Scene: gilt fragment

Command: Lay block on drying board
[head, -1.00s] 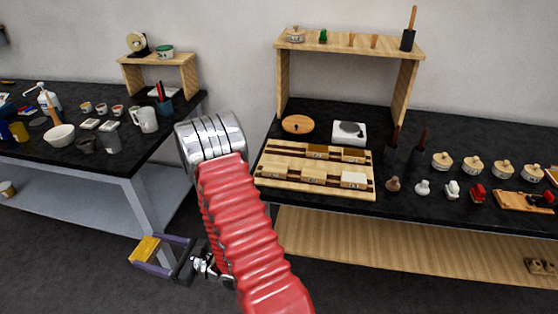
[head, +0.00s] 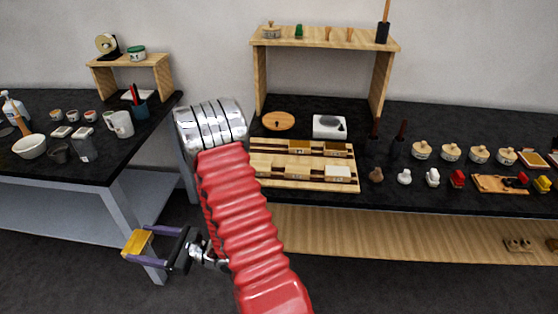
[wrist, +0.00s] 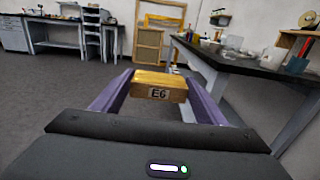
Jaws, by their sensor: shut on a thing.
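My gripper (head: 143,246) is shut on a yellow-gold block (head: 136,242), held in the air below table height in the gap in front of the left table. In the wrist view the block (wrist: 159,86) sits between the purple fingers and shows the label "E6". A wooden board (head: 300,183) with small labelled blocks in rows lies on the right table, to the right of my arm. I cannot tell whether this is the drying board.
The left table (head: 95,165) holds cups, a bowl (head: 30,147) and a small shelf. The right table (head: 390,193) carries a round wooden lid (head: 278,121), a white scale (head: 328,126), a tall shelf, and several stamps and pots. Dark open floor lies beneath my gripper.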

